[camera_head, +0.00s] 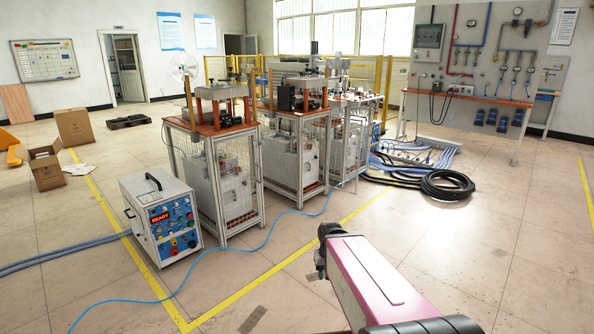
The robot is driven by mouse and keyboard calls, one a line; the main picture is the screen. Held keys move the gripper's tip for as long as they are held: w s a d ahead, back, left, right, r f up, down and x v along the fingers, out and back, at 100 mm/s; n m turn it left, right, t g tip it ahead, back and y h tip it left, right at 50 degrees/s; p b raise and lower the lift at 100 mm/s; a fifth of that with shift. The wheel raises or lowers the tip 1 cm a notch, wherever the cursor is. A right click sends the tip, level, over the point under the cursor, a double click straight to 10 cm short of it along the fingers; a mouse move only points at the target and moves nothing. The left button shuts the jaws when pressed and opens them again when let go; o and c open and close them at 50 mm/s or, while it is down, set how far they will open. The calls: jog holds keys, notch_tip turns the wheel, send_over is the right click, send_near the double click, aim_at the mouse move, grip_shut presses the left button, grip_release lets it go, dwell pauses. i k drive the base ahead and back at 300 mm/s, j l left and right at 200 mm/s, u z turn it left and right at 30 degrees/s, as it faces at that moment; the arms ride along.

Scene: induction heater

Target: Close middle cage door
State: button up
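Three metal-framed cages with mesh walls stand in a row. The middle cage (297,155) has an orange-brown top with machinery on it and pale equipment behind its mesh. I cannot tell how far its door stands open, because the mesh is too fine at this distance. My pink arm link reaches in from the bottom right. Its dark far end (324,245) appears in front of the middle cage, well apart from it across the floor. No gripper fingers can be made out there, and I see nothing held.
The left cage (213,175) stands nearer, beside a control box (160,215) showing READY. The right cage (353,135) is behind. A blue cable (262,247) crosses the floor in front. A black hose coil (447,185) lies at right. Floor before the cages is mostly clear.

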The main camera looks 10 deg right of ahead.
aim_at(344, 155)
jog(key=i+l+z, duration=0.6)
jog(key=i, duration=0.2)
jog(key=i+l+z, duration=0.1)
jog(key=i+z, duration=0.5)
jog(key=i, duration=0.25)
jog(key=i+l, duration=0.1)
jog(key=i, duration=1.75)
jog(key=i+u, duration=0.4)
jog(key=i+l+u, duration=0.2)
jog(key=i+u, duration=0.25)
jog(key=i+l+u, duration=0.65)
jog(key=u, duration=0.2)
jog(key=i+l+u, duration=0.15)
jog(key=l+u, duration=0.25)
jog(key=i+l+u, duration=0.15)
jog(key=l+u, duration=1.15)
jog(key=k+l+u, duration=0.1)
jog(key=k+l, duration=0.5)
jog(key=k, duration=0.2)
jog(key=i+u, duration=0.05)
